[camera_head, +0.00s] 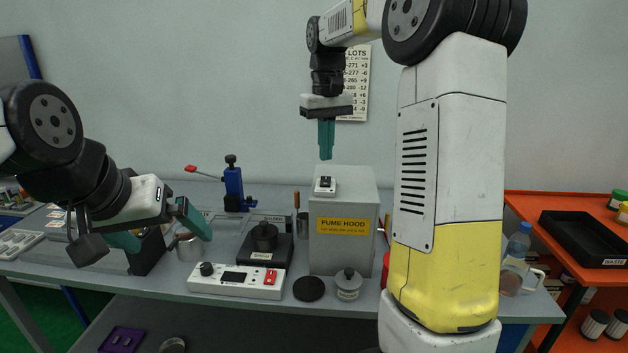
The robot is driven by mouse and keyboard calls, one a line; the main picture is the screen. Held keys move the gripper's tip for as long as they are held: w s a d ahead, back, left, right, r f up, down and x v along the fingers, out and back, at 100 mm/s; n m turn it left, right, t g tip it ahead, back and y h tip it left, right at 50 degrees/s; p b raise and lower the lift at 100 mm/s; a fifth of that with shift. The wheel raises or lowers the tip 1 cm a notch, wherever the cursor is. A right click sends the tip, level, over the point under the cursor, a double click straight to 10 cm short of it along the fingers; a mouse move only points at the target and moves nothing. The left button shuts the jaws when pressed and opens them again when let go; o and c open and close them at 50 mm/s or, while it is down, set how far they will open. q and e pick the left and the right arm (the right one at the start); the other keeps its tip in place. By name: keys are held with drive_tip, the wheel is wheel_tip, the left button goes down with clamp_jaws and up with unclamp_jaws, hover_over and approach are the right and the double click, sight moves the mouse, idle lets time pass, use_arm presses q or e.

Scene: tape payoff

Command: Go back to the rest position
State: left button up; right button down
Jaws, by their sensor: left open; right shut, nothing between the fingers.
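My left gripper (162,238) is at the left of the bench, low over its equipment. Its teal fingers are wide apart, with nothing held between them. A grey metal cup (188,248) stands just behind or below its right finger; I cannot tell if they touch. My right gripper (326,152) points straight down, its teal fingers together and empty. In the picture it is just above the grey box labelled FUME HOOD (342,255). The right arm's large white and yellow link hides part of the bench at right.
The grey bench (210,309) carries a white control box (237,282), a black pot on a scale-like base (264,240), a blue stand (233,187), a black disc (308,288) and a grey lidded jar (347,284). An orange shelf with a black tray (590,238) stands at right.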

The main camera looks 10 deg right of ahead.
drive_tip(key=shift+r, duration=0.4)
drive_tip(key=s+a+f+m+t+y, duration=0.1)
drive_tip(key=s+f+t, duration=0.1)
drive_tip(key=s, duration=1)
drive_tip(key=s+a+f+m+t+y, duration=0.1)
drive_tip(key=s+t, duration=0.3)
drive_tip(key=s, duration=0.8)
drive_tip(key=shift+f, duration=0.55)
drive_tip(key=shift+s+a, duration=0.1)
